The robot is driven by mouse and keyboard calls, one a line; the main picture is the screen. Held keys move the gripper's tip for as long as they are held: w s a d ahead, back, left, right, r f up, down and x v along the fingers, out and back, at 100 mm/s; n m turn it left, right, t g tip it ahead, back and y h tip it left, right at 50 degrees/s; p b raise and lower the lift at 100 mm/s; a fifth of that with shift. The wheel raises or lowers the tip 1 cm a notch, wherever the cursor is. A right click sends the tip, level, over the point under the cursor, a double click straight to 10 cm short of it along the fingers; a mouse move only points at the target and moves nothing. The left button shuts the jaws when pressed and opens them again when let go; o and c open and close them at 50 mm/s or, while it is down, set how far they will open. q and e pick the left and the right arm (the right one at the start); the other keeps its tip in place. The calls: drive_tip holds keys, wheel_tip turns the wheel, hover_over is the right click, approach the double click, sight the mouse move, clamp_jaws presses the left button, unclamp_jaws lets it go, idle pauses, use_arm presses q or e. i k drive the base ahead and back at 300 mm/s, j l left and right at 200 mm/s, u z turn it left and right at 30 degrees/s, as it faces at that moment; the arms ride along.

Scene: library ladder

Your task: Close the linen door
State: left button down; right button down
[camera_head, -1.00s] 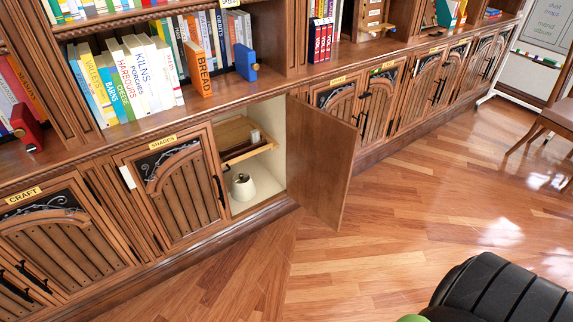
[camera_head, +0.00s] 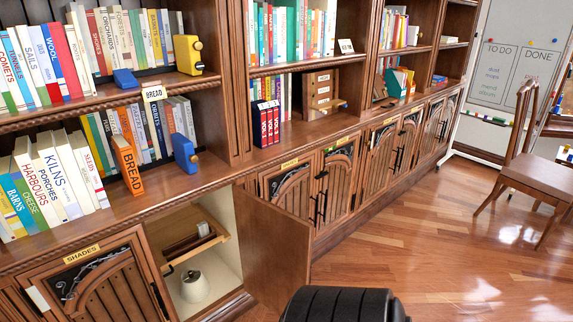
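One cabinet door (camera_head: 275,262) in the low row stands wide open, swung out into the room, with its plain inner panel showing. Its front and any label are turned away, so I cannot read whether it is the linen door. The open compartment (camera_head: 225,250) holds a wooden pull-out tray (camera_head: 192,243) with small items on it and a white cone-shaped thing (camera_head: 194,286) below. The door left of it, labelled SHADES (camera_head: 95,285), is shut. Neither of my grippers is in view.
A black ribbed rounded object (camera_head: 340,305) fills the bottom middle, close to the open door. Shut cabinet doors (camera_head: 300,200) run on to the right. Books fill the shelves above. A wooden chair (camera_head: 525,170) and a whiteboard (camera_head: 505,75) stand right; the wooden floor (camera_head: 420,250) between is clear.

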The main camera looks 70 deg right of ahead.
sight(275, 244)
drive_tip(key=k+l, duration=0.1)
drive_tip(key=l, duration=1.55)
drive_tip(key=k+l, duration=0.15)
drive_tip(key=l, duration=0.7)
drive_tip(key=k+l, duration=0.1)
drive_tip(key=l, duration=1.55)
drive_tip(key=k, duration=0.05)
